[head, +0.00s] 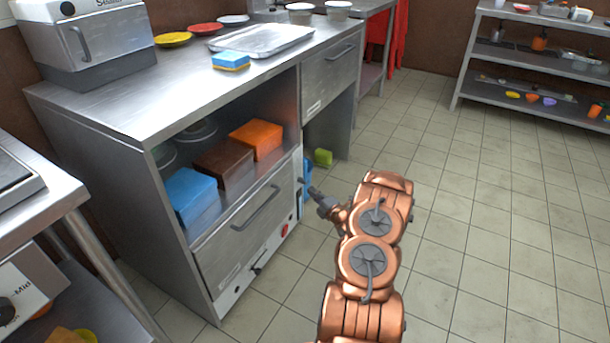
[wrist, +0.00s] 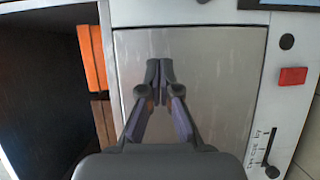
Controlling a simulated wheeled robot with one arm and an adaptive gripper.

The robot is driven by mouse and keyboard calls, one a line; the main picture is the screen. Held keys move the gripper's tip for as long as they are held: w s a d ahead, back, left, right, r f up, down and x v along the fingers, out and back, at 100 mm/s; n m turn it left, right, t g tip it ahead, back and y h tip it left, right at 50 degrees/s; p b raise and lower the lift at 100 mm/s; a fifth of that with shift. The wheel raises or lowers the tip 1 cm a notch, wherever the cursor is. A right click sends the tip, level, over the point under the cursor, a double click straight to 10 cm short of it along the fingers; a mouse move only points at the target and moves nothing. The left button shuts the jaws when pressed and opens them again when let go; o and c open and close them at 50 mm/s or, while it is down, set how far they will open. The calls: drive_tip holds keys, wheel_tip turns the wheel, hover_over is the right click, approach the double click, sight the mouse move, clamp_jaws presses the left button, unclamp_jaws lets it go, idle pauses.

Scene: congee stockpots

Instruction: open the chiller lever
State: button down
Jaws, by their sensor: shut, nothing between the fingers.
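My gripper (head: 310,188) is at the right end of the cabinet front in the head view, pointing left toward it. In the wrist view my gripper (wrist: 159,70) is shut and empty in front of a plain steel drawer front (wrist: 215,60). A small black lever (wrist: 272,171) with a slot and lettering sits on the pale control strip at the lower right of the wrist view, apart from the fingers. The lettering is too blurred to read surely. In the head view a dark lever (head: 257,269) shows low on the strip under the drawer.
The strip also holds a red button (wrist: 293,76) and a black knob (wrist: 287,41). The drawer has a bar handle (head: 255,207). Blue (head: 190,195), brown (head: 224,163) and orange (head: 257,138) boxes fill the open shelf above. The tiled floor right of my arm is clear.

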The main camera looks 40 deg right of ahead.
sight(293, 174)
drive_tip(key=w+b, duration=0.1)
drive_tip(key=w, duration=0.2)
drive_tip(key=w+b, duration=0.1)
drive_tip(key=w, duration=0.2)
drive_tip(key=w+d+b, duration=0.1)
drive_tip(key=w, duration=0.2)
drive_tip(key=shift+w+d+f, duration=0.1)
drive_tip(key=shift+w, duration=0.25)
drive_tip(key=shift+w+d+b, duration=0.15)
drive_tip(key=shift+d+b, duration=0.45)
drive_tip(key=shift+d, duration=0.5)
drive_tip(key=shift+w+d+b, duration=0.2)
drive_tip(key=shift+d+b, duration=0.15)
drive_tip(key=shift+d, duration=0.65)
drive_tip(key=shift+r+p, duration=0.2)
drive_tip(key=shift+p, duration=0.1)
